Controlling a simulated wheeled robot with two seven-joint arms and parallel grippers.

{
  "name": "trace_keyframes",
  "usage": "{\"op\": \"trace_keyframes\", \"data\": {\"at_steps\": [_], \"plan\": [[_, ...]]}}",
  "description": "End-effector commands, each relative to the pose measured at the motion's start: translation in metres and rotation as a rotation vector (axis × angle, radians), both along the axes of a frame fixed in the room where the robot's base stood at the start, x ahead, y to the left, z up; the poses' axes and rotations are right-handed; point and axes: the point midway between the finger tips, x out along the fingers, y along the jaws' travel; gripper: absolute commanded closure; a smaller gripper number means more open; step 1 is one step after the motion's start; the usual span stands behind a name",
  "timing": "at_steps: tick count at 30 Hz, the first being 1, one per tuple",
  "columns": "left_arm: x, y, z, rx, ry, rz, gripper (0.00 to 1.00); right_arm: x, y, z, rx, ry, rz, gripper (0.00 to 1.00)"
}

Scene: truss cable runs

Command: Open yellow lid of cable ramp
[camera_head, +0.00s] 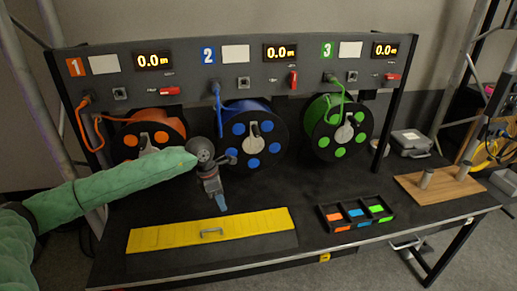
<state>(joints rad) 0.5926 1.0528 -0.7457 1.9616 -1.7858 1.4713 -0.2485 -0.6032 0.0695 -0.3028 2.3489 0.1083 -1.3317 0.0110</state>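The yellow lid (165,236) of the cable ramp lies flat and closed along the front of the black table, with a grey handle (212,232) near its middle. My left gripper (221,203) hangs above and behind the lid, pointing down, slightly right of the handle. It appears apart from the handle. Its fingers are small and close together, so I cannot tell whether they are open or shut. My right gripper is not in view.
Orange (148,133), blue (250,135) and green (337,128) cable reels stand behind under a panel with displays. A black tray (357,214) with coloured compartments sits right of the lid. A wooden board (440,187) with two metal cylinders lies farther right.

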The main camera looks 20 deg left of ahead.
Motion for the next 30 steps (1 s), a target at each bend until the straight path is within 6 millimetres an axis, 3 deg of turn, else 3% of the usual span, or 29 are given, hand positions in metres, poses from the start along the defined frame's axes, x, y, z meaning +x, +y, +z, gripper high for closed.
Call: {"op": "trace_keyframes", "data": {"at_steps": [14,30], "plan": [[0.036,-0.055,0.03,-0.321,-0.169,0.114,0.67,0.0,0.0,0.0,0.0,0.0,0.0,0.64],[0.066,-0.104,0.096,-0.707,-0.316,0.269,0.67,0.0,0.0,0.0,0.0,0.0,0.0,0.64]]}}
